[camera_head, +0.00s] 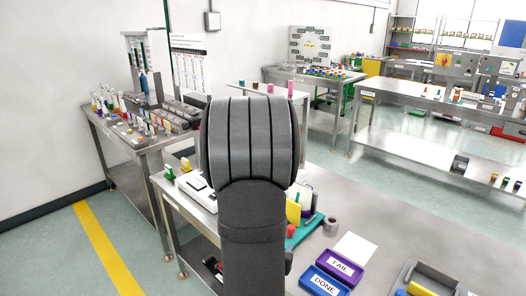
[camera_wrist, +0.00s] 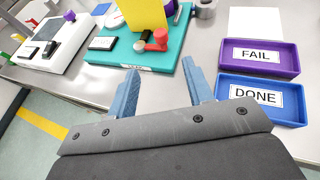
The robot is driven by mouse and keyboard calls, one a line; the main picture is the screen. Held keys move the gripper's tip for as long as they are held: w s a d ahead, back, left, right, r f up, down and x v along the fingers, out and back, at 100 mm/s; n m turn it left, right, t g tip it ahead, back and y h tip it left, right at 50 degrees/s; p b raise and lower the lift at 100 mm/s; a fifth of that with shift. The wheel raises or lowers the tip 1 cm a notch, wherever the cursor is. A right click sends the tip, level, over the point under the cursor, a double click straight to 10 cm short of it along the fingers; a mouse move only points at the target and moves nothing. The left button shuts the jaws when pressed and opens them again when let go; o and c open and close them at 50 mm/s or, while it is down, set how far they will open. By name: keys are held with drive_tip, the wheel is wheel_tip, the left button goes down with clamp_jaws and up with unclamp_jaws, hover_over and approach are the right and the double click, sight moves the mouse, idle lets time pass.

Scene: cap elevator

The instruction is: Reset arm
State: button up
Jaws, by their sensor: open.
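My gripper (camera_wrist: 162,92) shows in the wrist view with its two blue fingers spread apart and nothing between them. It hangs in front of the steel workbench, with the teal base (camera_wrist: 122,50) just beyond the fingertips. On that base are a yellow plate (camera_wrist: 146,14), a red part (camera_wrist: 157,40) and a black knob. In the head view my own dark arm fills the middle and hides the gripper and much of the bench. The teal base (camera_head: 303,230) shows partly at the arm's right.
A purple FAIL tray (camera_head: 339,266) and a blue DONE tray (camera_head: 322,283) stand right of the teal base. A white sheet (camera_head: 355,248) and a grey cylinder (camera_head: 330,225) lie behind them. A white device (camera_wrist: 57,40) is left. Bare bench lies right of the sheet.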

drive_tip(key=x, duration=1.7)
drive_tip(key=shift+f, duration=0.15)
drive_tip(key=v, duration=1.7)
drive_tip(key=x, duration=1.7)
drive_tip(key=shift+w, duration=0.1)
drive_tip(key=shift+s+a+m+g+h, duration=0.4)
drive_tip(key=shift+a+m+g+h, duration=0.1)
drive_tip(key=shift+m+h, duration=0.5)
drive_tip(key=shift+s+a+m+g+h, duration=0.2)
drive_tip(key=shift+a+m+g+h, duration=0.2)
drive_tip(key=shift+m+g+h, duration=0.3)
drive_tip(key=shift+s+a+m+g+h, duration=0.2)
drive_tip(key=shift+a+m+g+h, duration=0.25)
drive_tip(key=shift+m+h, duration=0.35)
drive_tip(key=shift+s+a+m+g+h, duration=0.1)
drive_tip(key=shift+a+m+g+h, duration=0.3)
drive_tip(key=shift+m+g, duration=0.35)
drive_tip(key=shift+s+a+m+g+h, duration=0.1)
drive_tip(key=shift+a+m+g+h, duration=0.2)
drive_tip(key=shift+m+g+h, duration=0.35)
drive_tip(key=shift+a+m+g+h, duration=0.35)
drive_tip(key=shift+a+m+g, duration=0.2)
drive_tip(key=shift+m+g, duration=0.6)
drive_tip(key=shift+a+m+g+h, duration=0.3)
drive_tip(key=shift+a+m+g, duration=0.25)
drive_tip(key=shift+m+g, duration=0.55)
